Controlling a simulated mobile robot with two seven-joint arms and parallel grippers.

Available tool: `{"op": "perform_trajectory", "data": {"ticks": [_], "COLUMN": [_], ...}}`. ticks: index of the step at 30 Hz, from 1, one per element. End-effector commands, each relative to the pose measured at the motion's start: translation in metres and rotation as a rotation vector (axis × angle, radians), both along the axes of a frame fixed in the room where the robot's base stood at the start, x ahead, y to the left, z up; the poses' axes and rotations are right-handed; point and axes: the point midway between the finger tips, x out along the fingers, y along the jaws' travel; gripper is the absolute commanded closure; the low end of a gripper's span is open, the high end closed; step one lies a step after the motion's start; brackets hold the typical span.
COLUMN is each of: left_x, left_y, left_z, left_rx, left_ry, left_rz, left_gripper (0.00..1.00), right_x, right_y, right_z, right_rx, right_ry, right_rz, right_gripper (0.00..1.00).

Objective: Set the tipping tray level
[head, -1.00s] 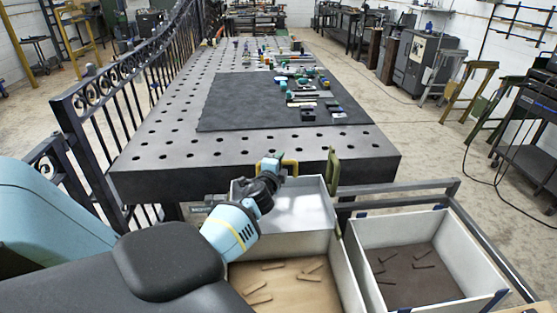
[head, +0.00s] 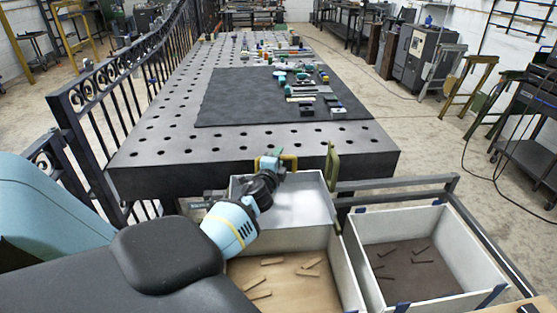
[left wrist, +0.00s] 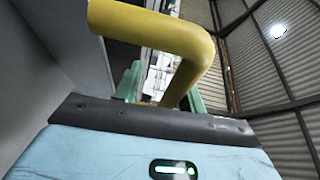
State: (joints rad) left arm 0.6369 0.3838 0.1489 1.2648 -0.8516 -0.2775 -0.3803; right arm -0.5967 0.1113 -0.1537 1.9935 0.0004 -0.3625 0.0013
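The grey-white tipping tray (head: 305,207) sits at the table's near end, above a light-floored bin. Its yellow handle (head: 292,162) is at its far edge. My left gripper (head: 272,162) is at this handle. In the left wrist view the yellow handle (left wrist: 150,28) crosses close above the gripper body, and its lower leg comes down between the two green fingers (left wrist: 165,92). The fingers stand apart, but the handle hides part of them, so a firm grip cannot be made out. My right gripper is in neither view.
A light-floored bin (head: 345,268) below the tray and a dark-floored bin (head: 467,248) to its right hold several small brown pieces. A green upright (head: 331,167) stands by the tray's right far corner. The perforated table (head: 170,150) carries a dark mat (head: 240,100) and small parts.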

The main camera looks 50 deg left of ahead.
Motion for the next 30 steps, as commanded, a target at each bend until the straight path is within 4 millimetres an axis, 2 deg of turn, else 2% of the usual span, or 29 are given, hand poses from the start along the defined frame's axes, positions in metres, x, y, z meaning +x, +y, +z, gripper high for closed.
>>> {"op": "perform_trajectory", "data": {"ticks": [16, 30], "left_x": [-0.006, -0.058], "left_y": [-0.002, -0.032], "left_z": [0.002, 0.005], "left_rx": [0.002, 0.002], "left_ry": [-0.001, -0.001], "left_rz": [0.002, 0.000], "left_gripper": [0.62, 0.62], "right_x": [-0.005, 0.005], "right_y": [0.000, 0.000], "right_z": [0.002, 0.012], "right_rx": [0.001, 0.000], "right_ry": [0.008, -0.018], "right_rz": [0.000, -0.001], "right_gripper": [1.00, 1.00]}}
